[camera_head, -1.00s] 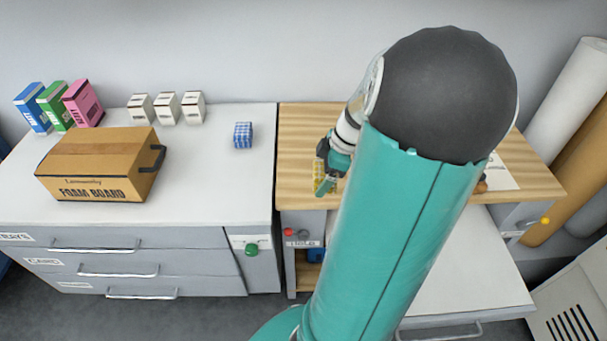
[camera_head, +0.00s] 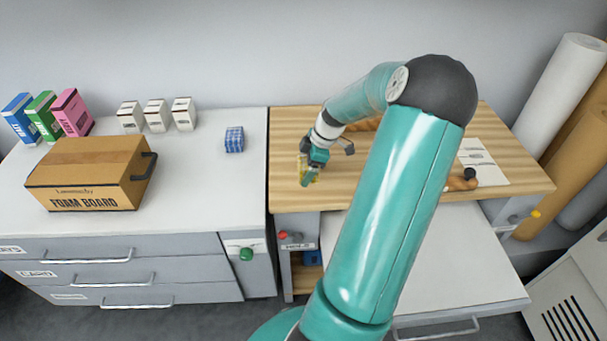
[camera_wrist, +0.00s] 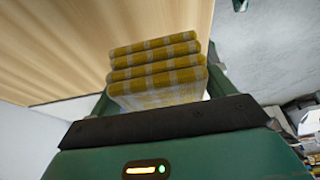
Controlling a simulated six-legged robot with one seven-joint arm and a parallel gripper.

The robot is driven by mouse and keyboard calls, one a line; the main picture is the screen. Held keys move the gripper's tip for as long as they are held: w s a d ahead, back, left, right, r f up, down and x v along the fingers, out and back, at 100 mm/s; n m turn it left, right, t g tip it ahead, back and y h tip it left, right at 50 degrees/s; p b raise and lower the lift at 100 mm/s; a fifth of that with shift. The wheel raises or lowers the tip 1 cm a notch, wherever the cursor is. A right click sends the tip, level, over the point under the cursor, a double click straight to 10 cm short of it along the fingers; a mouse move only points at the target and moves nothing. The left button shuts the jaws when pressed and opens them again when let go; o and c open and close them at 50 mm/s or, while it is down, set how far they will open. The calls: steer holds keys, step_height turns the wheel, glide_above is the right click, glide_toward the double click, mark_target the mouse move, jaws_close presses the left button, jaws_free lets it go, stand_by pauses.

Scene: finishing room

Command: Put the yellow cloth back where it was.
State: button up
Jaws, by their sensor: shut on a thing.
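The yellow cloth (camera_wrist: 155,70) is a folded stack with pale stripes, seen close up in the wrist view between the fingers of my gripper (camera_wrist: 158,92). In the head view the cloth (camera_head: 302,164) shows as a small yellow patch at my gripper (camera_head: 310,178), over the left part of the wooden bench top (camera_head: 400,180). My gripper is shut on the cloth. I cannot tell whether the cloth touches the wood. A blue checked cloth (camera_head: 234,140) lies on the white counter to the left.
The white counter (camera_head: 200,185) holds a foam board box (camera_head: 90,175), three white boxes (camera_head: 156,115) and three coloured boxes (camera_head: 45,115). A wooden-handled tool (camera_head: 460,182) and a paper sheet (camera_head: 483,160) lie at the bench's right. Large rolls (camera_head: 560,90) stand beyond.

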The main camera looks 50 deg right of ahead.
steer(key=shift+w+d+f, duration=0.2)
steer(key=shift+w+f, duration=0.2)
steer(key=shift+f, duration=0.1)
steer(key=shift+w+d+f, duration=0.2)
steer(key=shift+w+f, duration=0.15)
steer(key=shift+f, duration=1.6)
steer(key=o, duration=1.1)
steer(key=shift+f, duration=0.1)
steer(key=shift+o, duration=0.2)
